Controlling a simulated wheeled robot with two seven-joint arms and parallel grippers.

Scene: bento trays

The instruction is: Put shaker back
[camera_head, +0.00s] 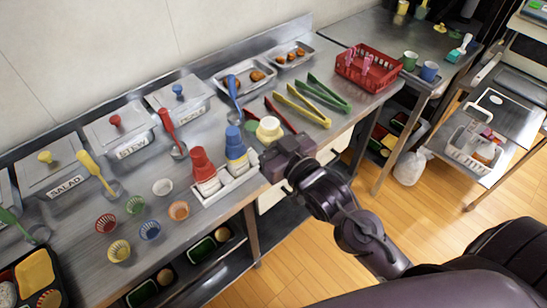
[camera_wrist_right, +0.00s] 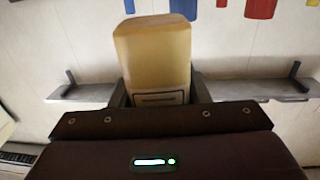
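A shaker with a cream-yellow top (camera_head: 268,128) is at my right gripper (camera_head: 283,146), near the counter's front edge. In the right wrist view the pale yellow shaker (camera_wrist_right: 155,55) stands between the two fingers, which press against both sides of its lower part; that gripper looks shut on it. A white shaker holder (camera_head: 226,187) lies just left of the gripper. A red-topped shaker (camera_head: 203,165) and a blue-topped shaker (camera_head: 236,147) stand in it. My gripper hides part of the holder's right end. My left gripper is not in view.
Red tongs (camera_head: 279,112), yellow tongs (camera_head: 301,106) and green tongs (camera_head: 325,93) lie beyond the gripper. Coloured paper cups, such as a blue one (camera_head: 150,230), stand left of the holder. A red basket (camera_head: 367,70) is at the right.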

